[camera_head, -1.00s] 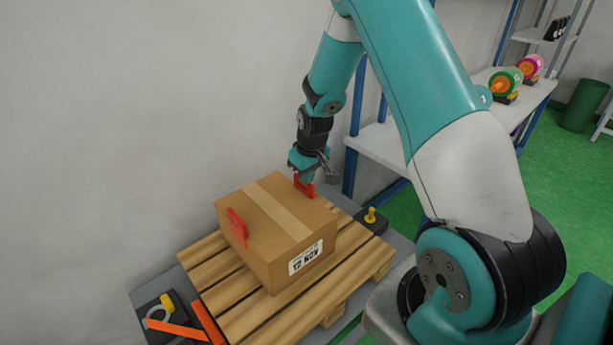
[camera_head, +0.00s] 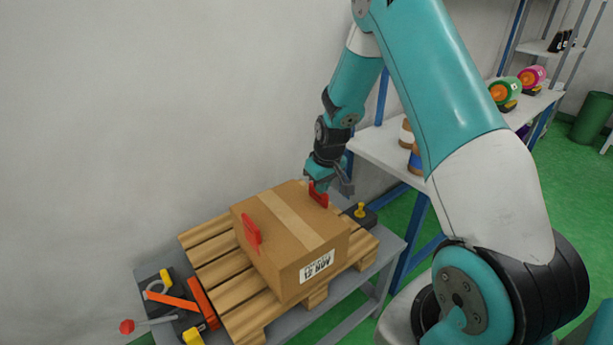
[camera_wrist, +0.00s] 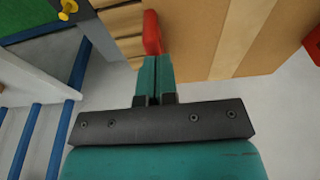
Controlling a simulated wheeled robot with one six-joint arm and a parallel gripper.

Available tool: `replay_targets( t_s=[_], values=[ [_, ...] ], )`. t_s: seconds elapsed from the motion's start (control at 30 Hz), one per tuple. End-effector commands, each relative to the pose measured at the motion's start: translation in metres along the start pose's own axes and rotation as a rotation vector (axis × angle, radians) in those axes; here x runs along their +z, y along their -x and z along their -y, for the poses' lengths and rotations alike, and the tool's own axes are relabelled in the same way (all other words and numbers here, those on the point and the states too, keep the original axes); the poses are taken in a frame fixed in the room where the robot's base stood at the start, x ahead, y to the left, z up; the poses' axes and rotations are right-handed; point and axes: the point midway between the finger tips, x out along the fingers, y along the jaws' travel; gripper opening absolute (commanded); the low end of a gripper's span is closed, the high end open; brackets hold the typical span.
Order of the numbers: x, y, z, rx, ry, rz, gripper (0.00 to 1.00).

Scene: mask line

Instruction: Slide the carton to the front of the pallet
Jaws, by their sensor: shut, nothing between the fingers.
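The brown carton (camera_head: 290,245) with a tape strip and a printed label lies on the wooden pallet (camera_head: 212,270), close to its right side. It has a red handle (camera_head: 251,230) on its left side and another red handle (camera_head: 319,195) at its back right. My gripper (camera_head: 318,184) is shut and empty, pointing down at the back-right handle. In the wrist view, its closed fingers (camera_wrist: 158,62) are right by that red handle (camera_wrist: 152,32), with the carton (camera_wrist: 220,40) beside them. I cannot tell whether they touch it.
A grey bench (camera_head: 282,330) carries the pallet. A yellow knob on a dark base (camera_head: 361,211) stands behind the pallet's right end. A white shelf (camera_head: 375,148) and a wall stand behind.

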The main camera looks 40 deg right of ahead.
Motion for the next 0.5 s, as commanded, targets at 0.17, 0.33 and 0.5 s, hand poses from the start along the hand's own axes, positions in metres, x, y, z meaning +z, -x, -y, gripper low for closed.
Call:
replay_targets(
  t_s=[0.17, 0.33, 0.5],
  values=[
    [0.013, -0.009, 0.002, -0.009, -0.003, 0.036, 0.0],
    [0.013, -0.009, 0.002, -0.009, -0.003, 0.036, 0.0],
    [0.01, 0.003, 0.002, -0.009, -0.003, 0.035, 0.0]
  ],
)
